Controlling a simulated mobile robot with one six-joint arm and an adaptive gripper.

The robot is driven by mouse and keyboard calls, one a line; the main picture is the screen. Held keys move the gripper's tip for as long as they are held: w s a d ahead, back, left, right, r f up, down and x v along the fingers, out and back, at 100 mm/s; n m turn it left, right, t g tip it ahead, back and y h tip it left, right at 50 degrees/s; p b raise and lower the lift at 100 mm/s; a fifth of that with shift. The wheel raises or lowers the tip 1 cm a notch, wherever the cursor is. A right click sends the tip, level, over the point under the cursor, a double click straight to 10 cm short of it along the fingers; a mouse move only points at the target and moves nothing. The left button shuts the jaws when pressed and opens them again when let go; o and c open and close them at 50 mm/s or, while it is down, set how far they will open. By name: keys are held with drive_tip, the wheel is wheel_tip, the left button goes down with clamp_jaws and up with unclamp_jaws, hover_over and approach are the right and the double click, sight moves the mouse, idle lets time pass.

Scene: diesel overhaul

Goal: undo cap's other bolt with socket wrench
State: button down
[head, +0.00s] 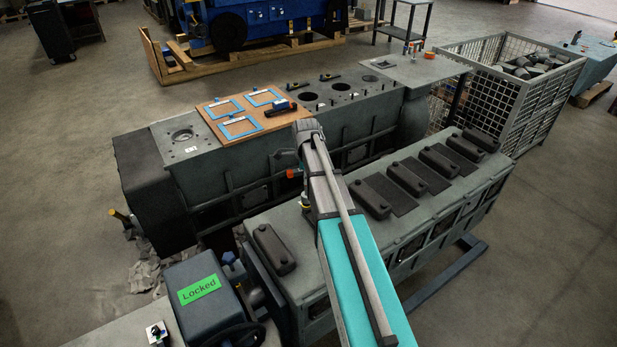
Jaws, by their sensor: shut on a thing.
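My arm reaches up from the bottom of the head view and bends at the far engine block (230,170). A dark curved part just left of the arm looks like part of my gripper (284,155), at the block's near side; the arm hides most of it. It is shut on what appears to be the socket wrench, of which a small orange piece (294,173) shows low beside the arm. The cap and its bolts cannot be made out; the arm and the block's side hide that place. Whether the socket sits on a bolt cannot be seen.
A long grey housing (290,226) with several dark covers stands close in front. On the block lie a wooden board (208,108) with blue frames and a few small tools. A blue unit labelled Locked (196,272) is at lower left. A wire crate (488,105) stands at right.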

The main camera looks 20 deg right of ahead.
drive_tip(key=m, duration=0.4)
drive_tip(key=shift+m, duration=2.4)
drive_tip(key=shift+f, duration=0.1)
drive_tip(key=shift+f+b, duration=0.75)
drive_tip(key=shift+b, duration=0.05)
drive_tip(key=shift+r, duration=0.1)
drive_tip(key=n, duration=0.3)
